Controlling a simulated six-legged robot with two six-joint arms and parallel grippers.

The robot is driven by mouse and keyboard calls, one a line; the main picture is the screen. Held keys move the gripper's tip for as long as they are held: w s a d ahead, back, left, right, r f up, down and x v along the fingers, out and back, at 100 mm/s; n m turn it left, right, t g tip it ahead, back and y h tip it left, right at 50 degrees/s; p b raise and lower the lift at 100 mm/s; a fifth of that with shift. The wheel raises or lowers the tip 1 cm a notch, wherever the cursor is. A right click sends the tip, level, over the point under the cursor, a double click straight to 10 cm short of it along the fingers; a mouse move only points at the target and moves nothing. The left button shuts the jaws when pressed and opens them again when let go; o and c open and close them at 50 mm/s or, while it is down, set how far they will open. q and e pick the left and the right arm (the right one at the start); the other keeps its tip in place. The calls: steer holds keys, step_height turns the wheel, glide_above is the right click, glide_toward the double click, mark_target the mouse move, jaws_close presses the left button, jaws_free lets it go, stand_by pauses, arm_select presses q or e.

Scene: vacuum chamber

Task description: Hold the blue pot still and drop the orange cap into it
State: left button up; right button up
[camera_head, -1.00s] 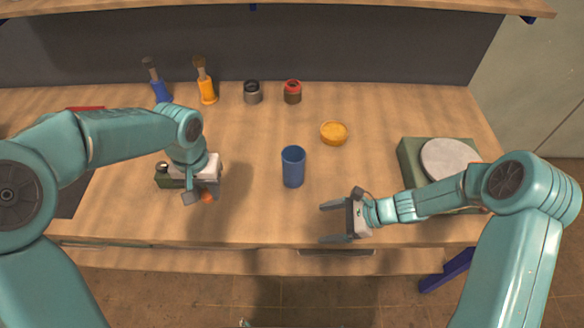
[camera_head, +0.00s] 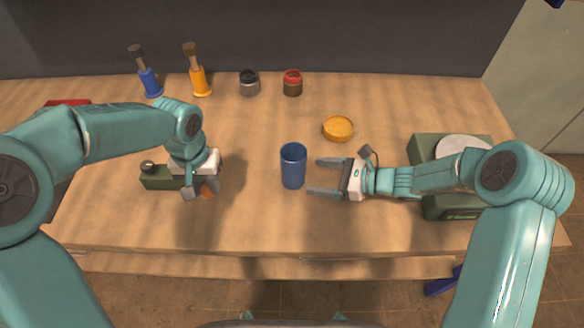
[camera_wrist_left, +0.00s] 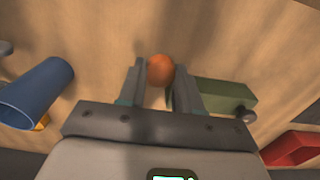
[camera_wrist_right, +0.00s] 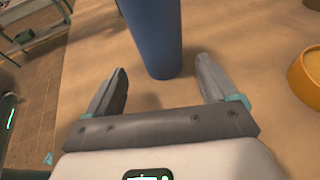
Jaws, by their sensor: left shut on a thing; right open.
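The blue pot (camera_head: 293,168) stands upright on the table in the middle of the head view. It also shows in the left wrist view (camera_wrist_left: 34,92) and, ahead of the fingers, in the right wrist view (camera_wrist_right: 155,35). My right gripper (camera_head: 314,177) is open and empty, just right of the pot, its fingers pointing at it. The pot is not between the fingertips. My left gripper (camera_head: 200,192) is shut on the orange cap (camera_wrist_left: 161,70), left of the pot. In the head view, the fingers hide most of the cap (camera_head: 207,190).
A yellow-orange round dish (camera_head: 338,128) lies right of and behind the pot. Two brushes and two small jars (camera_head: 249,83) stand at the back. A green box (camera_head: 160,177) is beside my left gripper. A green device with a pale disc (camera_head: 462,147) stands at right.

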mark_target(298, 175)
arm_select(q)
step_height(298, 175, down, 3)
steer(key=shift+r+b, duration=0.1)
steer(key=shift+b, duration=1.15)
arm_select(e)
steer(key=x, duration=0.6)
steer(key=shift+f, duration=0.2)
arm_select(q)
steer(key=shift+f, duration=0.25)
arm_select(e)
steer(key=shift+w+a, duration=0.25)
steer(key=shift+a, duration=0.05)
arm_select(q)
steer(key=shift+w+d, duration=0.1)
arm_select(e)
steer(key=c, duration=0.7)
steer(key=o, duration=1)
steer(key=shift+c, duration=0.2)
steer(key=c, duration=1)
